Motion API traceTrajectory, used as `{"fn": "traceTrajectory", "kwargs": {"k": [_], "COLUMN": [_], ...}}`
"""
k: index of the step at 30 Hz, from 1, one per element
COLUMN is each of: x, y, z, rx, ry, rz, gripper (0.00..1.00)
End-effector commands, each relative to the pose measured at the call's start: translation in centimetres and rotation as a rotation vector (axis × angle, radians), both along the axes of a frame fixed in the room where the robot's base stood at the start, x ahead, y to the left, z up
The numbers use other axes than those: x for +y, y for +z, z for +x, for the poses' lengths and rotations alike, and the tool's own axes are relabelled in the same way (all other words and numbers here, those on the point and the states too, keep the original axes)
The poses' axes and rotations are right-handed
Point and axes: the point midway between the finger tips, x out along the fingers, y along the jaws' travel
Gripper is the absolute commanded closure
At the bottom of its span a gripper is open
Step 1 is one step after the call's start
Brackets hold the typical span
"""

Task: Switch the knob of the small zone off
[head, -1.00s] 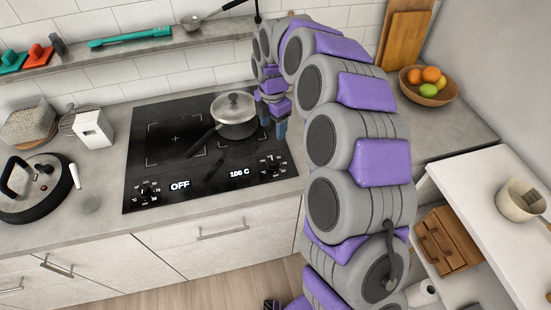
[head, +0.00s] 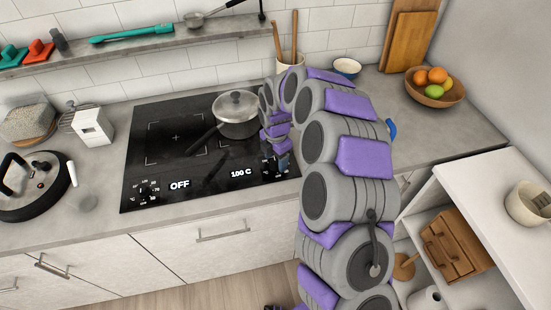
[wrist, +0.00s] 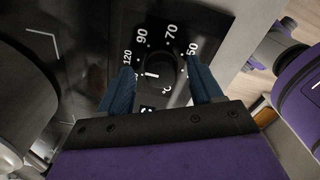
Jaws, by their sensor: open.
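The black cooktop (head: 165,165) has two zones. The left zone's display (head: 180,186) reads OFF, with its knob (head: 148,189) at the left front corner. The right display (head: 241,174) reads 100 C. A lidded pot (head: 236,108) stands on the right zone. My gripper (head: 279,163) is at the right front corner of the cooktop and largely covers the right knob there. In the wrist view this round black knob (wrist: 160,72), ringed by temperature numbers, lies between my open blue fingers (wrist: 163,84), with a visible gap on each side. Contact is not visible.
The pot's handle (head: 203,139) points toward the front left. A fruit bowl (head: 435,90) stands at the back right. A white shelf unit (head: 475,190) is at the right.

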Motion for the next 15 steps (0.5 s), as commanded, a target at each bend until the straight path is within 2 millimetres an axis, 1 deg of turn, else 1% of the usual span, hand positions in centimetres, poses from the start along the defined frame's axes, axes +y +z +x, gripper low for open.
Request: {"fn": "traceTrajectory", "kwargs": {"k": [8, 15], "x": [-0.01, 0.00], "y": [-0.09, -0.08], "z": [0.02, 0.03], "rx": [0.000, 0.000], "ry": [0.000, 0.000], "rz": [0.000, 0.000], "gripper": [0.35, 0.58]}}
